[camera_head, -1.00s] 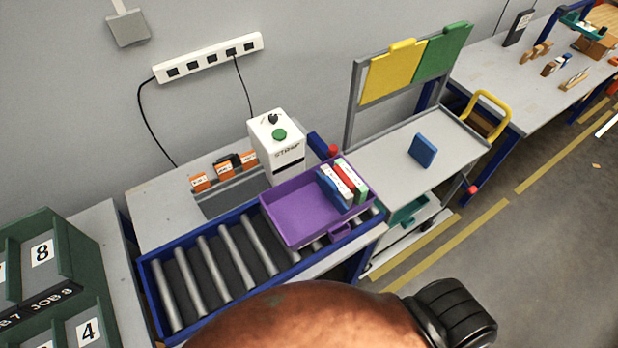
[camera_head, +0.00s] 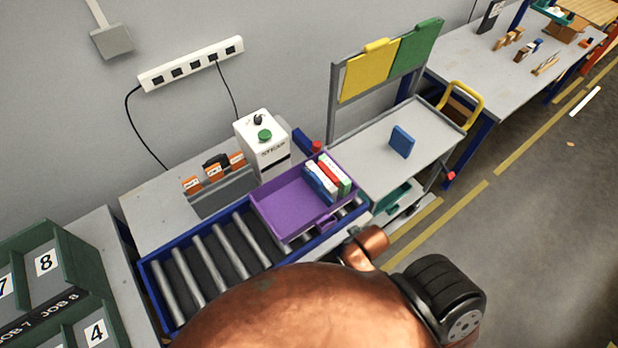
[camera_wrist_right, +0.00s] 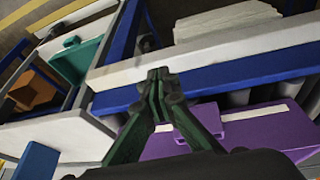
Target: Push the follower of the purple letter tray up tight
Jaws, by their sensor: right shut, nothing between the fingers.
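The purple letter tray (camera_head: 275,207) sits on the right end of the roller conveyor. A row of upright pieces in blue, white, red and green (camera_head: 328,178) stands at its right end. The blue piece (camera_head: 317,185) is on the side facing the tray's empty left part; I cannot tell for sure which piece is the follower. In the right wrist view my right gripper (camera_wrist_right: 158,80) is shut and empty, its fingertips together near the blue conveyor rail (camera_wrist_right: 220,78). The purple tray (camera_wrist_right: 255,135) shows behind the fingers there. My left gripper is not in view.
A grey trolley (camera_head: 375,165) with a blue block (camera_head: 401,141) stands to the right of the conveyor. A teal bin (camera_wrist_right: 78,60) shows in the right wrist view. The rollers (camera_head: 205,262) left of the tray are clear.

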